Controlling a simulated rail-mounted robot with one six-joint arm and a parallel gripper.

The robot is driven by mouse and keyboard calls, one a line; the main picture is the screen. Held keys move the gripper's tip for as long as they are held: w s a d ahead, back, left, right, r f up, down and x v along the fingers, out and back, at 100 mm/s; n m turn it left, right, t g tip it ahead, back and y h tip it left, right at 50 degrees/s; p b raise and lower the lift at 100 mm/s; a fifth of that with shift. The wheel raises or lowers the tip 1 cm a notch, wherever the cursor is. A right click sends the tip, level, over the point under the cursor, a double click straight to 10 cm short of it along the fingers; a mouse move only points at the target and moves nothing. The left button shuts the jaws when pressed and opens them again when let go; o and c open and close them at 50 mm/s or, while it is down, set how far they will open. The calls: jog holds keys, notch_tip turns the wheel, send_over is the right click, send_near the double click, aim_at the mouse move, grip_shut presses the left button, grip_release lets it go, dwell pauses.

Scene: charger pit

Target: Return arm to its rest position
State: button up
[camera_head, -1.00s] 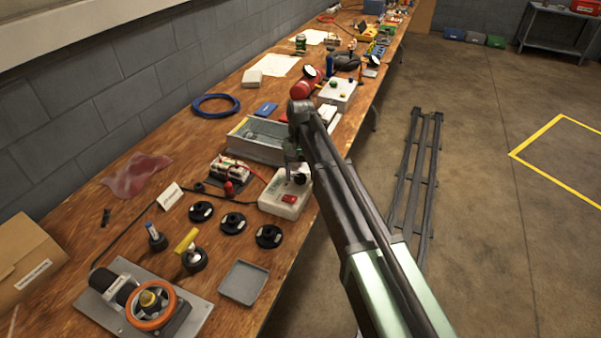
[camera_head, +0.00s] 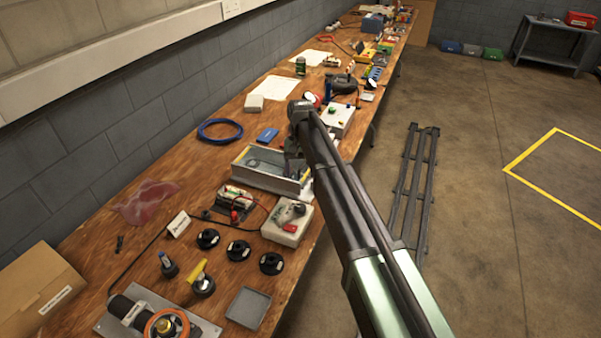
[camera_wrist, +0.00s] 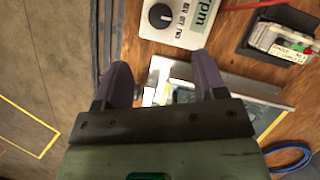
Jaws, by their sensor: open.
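My gripper (camera_head: 296,153) is at the end of my arm, over the bench by the right end of the shallow metal-framed tray (camera_head: 238,177) in the head view. My arm partly hides it there. In the wrist view my gripper (camera_wrist: 161,66) has two purple-grey fingers spread apart with nothing held between them. The tray's metal edge (camera_wrist: 228,84) shows behind and below the fingers.
The wooden bench (camera_head: 150,235) is crowded with black round parts, a battery module (camera_head: 236,199), a blue cable coil (camera_head: 220,130) and a white box with buttons (camera_head: 339,119). The floor (camera_head: 480,230) to the right is largely open beside the dark floor rails (camera_head: 415,185).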

jog(key=shift+f, duration=0.15)
jog(key=s+d+t+p, duration=0.1)
jog(key=s+d+t, duration=0.1)
jog(key=s+d, duration=0.7)
jog(key=s+d+t+p, duration=0.1)
jog(key=s+d+t, duration=0.1)
jog(key=s+d, duration=0.8)
jog(key=s+r, duration=0.1)
jog(key=s, duration=0.5)
jog(key=shift+s+d+t, duration=0.15)
jog(key=shift+s+t, duration=0.1)
jog(key=shift+t, duration=0.05)
